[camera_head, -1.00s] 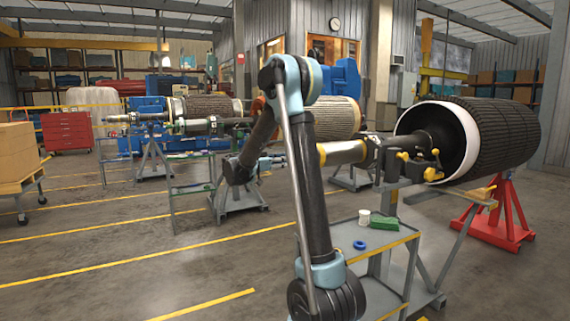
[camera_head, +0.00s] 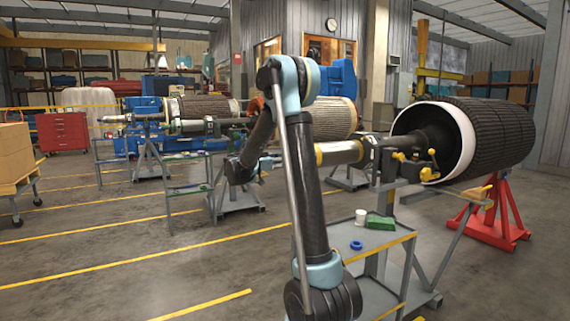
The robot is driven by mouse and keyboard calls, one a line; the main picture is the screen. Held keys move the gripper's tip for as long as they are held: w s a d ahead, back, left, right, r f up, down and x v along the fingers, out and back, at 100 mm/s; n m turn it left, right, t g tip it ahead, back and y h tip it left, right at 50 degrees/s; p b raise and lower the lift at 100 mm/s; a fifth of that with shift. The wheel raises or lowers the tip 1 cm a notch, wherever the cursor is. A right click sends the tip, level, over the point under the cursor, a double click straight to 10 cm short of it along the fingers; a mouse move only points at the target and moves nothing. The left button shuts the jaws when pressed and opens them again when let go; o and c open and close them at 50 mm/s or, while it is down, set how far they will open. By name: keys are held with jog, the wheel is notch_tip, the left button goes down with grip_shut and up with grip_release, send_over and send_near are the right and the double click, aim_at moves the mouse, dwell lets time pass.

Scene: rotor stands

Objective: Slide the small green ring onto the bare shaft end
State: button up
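The near rotor's shaft (camera_head: 345,152) sticks out to the left from its dark, tyre-like drum (camera_head: 487,135) and has a yellow band close to its left end. My gripper (camera_head: 277,160) is small in the view, just left of and slightly below that shaft end, partly hidden by my own arm link. Its fingers are too small to tell open from shut. I cannot make out a small green ring in or near it. A second shaft (camera_head: 195,126) lies further back on its stand.
A grey cart (camera_head: 385,243) below the near shaft carries a blue ring (camera_head: 356,245), a white cup (camera_head: 361,217) and a green box (camera_head: 380,222). A red stand (camera_head: 490,225) supports the drum. The floor at left is open.

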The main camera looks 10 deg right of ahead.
jog(key=o, duration=1.6)
jog(key=shift+c, duration=0.2)
jog(key=v, duration=0.9)
dwell(0.7)
